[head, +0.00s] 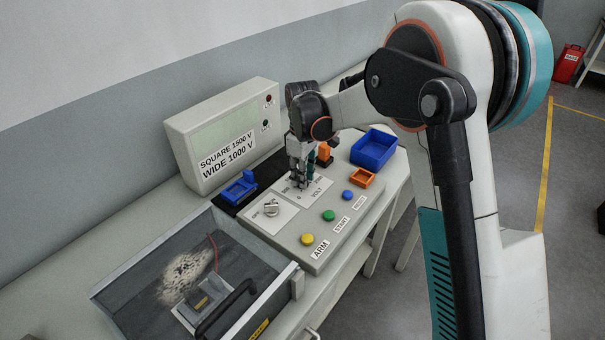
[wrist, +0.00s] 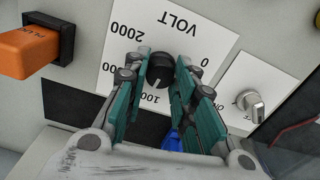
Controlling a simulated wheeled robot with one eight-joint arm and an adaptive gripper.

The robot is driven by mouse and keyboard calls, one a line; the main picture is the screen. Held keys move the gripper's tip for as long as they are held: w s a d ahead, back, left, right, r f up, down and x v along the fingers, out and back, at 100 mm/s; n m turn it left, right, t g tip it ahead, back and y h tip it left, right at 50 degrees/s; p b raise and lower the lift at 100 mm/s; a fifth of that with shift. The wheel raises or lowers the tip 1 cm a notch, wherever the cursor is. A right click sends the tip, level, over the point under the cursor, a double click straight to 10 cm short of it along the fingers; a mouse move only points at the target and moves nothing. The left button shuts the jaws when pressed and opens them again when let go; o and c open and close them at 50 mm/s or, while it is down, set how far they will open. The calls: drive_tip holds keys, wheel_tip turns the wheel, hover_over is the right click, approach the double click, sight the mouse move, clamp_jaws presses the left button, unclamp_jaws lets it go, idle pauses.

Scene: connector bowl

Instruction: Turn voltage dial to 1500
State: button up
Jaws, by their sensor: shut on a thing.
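The voltage dial (wrist: 160,72) is a small black knob on a white VOLT plate (wrist: 222,45), on the sloped panel. In the wrist view its white pointer line points down toward a partly covered label that starts with "100". The labels 2000 and 0 also show, upside down. My gripper (wrist: 163,64) has its teal-padded fingers on both sides of the knob and is shut on it. In the head view my gripper (head: 299,182) reaches down onto the VOLT plate and hides the knob.
A second knob (head: 271,208) sits beside the VOLT plate. Yellow (head: 307,239), green (head: 328,215) and blue (head: 347,195) buttons line the front. An orange plug (wrist: 28,45) stands close by. A display box (head: 225,135) reads SQUARE 1500 V, WIDE 1000 V. A blue bin (head: 374,160) is right.

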drive_tip(key=m+p, duration=0.1)
drive_tip(key=m, duration=0.4)
drive_tip(key=m+p, duration=0.1)
drive_tip(key=m, duration=0.4)
drive_tip(key=shift+m, duration=0.3)
idle(0.4)
drive_tip(key=o, duration=1.1)
drive_tip(key=shift+c, duration=0.2)
drive_tip(key=shift+r, duration=0.1)
wheel_tip(320, 180, up, 12)
